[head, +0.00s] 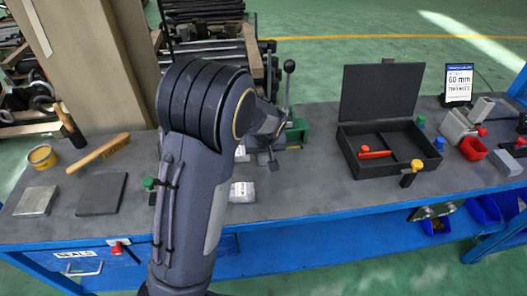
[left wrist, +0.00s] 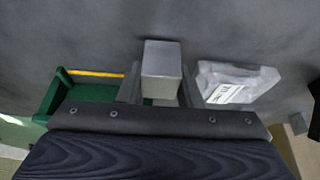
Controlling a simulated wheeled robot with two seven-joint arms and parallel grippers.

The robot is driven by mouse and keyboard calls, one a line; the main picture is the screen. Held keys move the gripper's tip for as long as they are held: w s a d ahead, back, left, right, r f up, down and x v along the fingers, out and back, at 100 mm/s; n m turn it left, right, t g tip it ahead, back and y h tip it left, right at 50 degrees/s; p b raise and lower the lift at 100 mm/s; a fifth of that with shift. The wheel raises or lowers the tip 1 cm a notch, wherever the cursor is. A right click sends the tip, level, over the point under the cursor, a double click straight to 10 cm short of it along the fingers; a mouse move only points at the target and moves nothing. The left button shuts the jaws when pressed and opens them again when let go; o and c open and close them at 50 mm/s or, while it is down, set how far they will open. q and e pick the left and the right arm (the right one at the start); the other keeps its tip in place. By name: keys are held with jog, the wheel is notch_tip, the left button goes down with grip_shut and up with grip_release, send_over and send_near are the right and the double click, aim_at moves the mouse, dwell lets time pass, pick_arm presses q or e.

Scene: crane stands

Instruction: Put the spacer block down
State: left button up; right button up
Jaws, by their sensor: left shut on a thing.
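The spacer block (left wrist: 162,72) is a plain grey metal block. In the left wrist view it sits between the two fingers of my left gripper (left wrist: 160,92), which is shut on it. In the head view my left gripper (head: 268,158) is partly hidden behind my own arm, over the middle of the workbench (head: 310,205), and the block cannot be made out there. I cannot tell whether the block touches the bench top. My right gripper is not in view.
A clear packet with a white label (left wrist: 235,83) lies right of the block; a green tray-like part (left wrist: 90,92) is to its left. An open black case (head: 360,165) stands right on the bench. A brush (head: 98,153) and dark plate (head: 102,194) lie left.

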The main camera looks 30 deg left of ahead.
pick_arm(q)
jog(key=shift+f, duration=0.1)
jog(key=o, duration=1)
jog(key=shift+o, duration=0.2)
